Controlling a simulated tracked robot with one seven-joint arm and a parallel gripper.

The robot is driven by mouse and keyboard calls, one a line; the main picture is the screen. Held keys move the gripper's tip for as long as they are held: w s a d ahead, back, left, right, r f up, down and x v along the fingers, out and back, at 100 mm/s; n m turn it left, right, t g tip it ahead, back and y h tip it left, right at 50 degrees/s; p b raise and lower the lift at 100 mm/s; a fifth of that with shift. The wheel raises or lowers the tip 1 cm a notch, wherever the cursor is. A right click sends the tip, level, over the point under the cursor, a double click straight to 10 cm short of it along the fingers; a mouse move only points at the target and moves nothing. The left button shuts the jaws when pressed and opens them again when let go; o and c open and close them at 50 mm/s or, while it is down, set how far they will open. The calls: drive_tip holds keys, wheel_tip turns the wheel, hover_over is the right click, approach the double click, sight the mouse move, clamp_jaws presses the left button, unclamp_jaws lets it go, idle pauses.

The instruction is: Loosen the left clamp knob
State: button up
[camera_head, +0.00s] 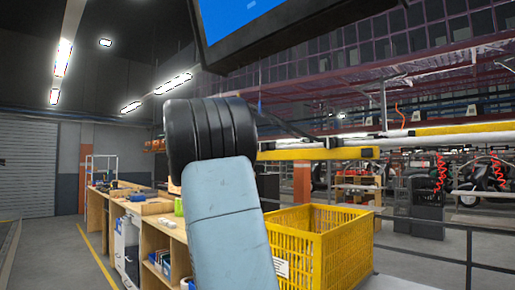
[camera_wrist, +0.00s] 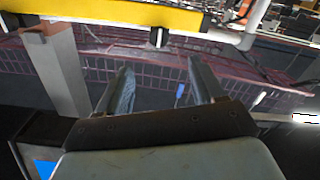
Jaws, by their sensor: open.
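I cannot make out the left clamp knob in either view. In the wrist view my gripper (camera_wrist: 162,82) is open, its two blue-grey fingers well apart with nothing between them. The fingers point toward a yellow beam (camera_wrist: 115,11) across the top of that view, and a clear gap separates them from it. A small dark stub (camera_wrist: 159,38) hangs under this beam; I cannot tell what it is. In the head view a yellow beam (camera_head: 315,154) runs right of my arm, which hides part of the scene; the gripper itself does not show there.
A yellow slatted crate (camera_head: 345,246) stands below the beam. A wooden workbench (camera_head: 152,213) with small items runs along the left. A dark-framed blue screen (camera_head: 232,14) hangs overhead. Grey railing (camera_head: 468,245) stands at right. Floor at far left is clear.

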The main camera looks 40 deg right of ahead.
sight(263, 147)
drive_tip(key=w+d, duration=0.1)
drive_tip(key=d, duration=1.2)
drive_tip(key=shift+w+d+r, duration=0.15)
drive_tip(key=shift+d+r, duration=0.1)
drive_tip(key=shift+d, duration=0.1)
drive_tip(key=c, duration=1.1)
drive_tip(key=shift+o, duration=0.2)
